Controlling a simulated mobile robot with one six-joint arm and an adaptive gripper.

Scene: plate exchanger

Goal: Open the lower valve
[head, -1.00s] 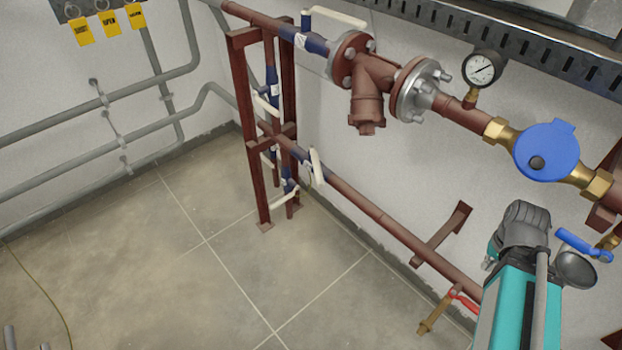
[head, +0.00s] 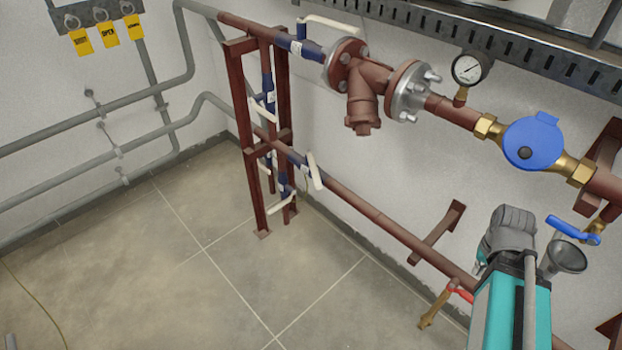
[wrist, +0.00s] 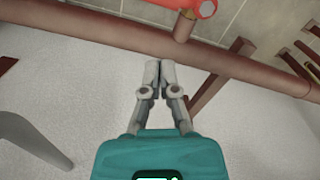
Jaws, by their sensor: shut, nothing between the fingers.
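The lower pipe (head: 390,226) runs along the wall below a thicker flanged line. On its left part sits a blue-bodied valve (head: 297,157) with a white lever (head: 315,171). Further right, a brass valve (head: 434,309) with a red handle (head: 460,295) hangs under the same pipe, partly behind my arm. I cannot tell which is the lower valve. In the wrist view a red rounded part (wrist: 205,8) is at the top edge, apart from my gripper. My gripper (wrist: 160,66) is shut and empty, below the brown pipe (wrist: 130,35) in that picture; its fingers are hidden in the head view.
A blue-handled valve (head: 573,230) is right of my arm. A blue meter (head: 531,140) and a pressure gauge (head: 468,69) sit on the upper line. A brown frame (head: 251,150) stands at the left. Yellow tags (head: 107,34) hang on the wall. The tiled floor (head: 120,260) is open.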

